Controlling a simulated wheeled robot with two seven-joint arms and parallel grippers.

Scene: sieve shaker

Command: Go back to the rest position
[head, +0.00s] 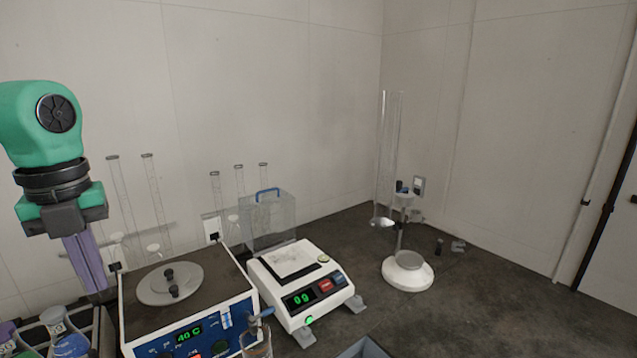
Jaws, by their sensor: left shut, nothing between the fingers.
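My left gripper (98,290) hangs at the left of the head view, pointing down, with its purple-grey fingers closed together and nothing between them. It is beside the left edge of the blue and white heating device (185,310), above the rack with flasks. The device has a round grey plate on top and its display reads 40 C. My right gripper is not in the picture. No sieve shaker can be made out with certainty.
A tall clear tube on a white-based stand (408,274) is to the right. Flasks (67,338) crowd the lower left. Dark counter (480,300) is free at right.

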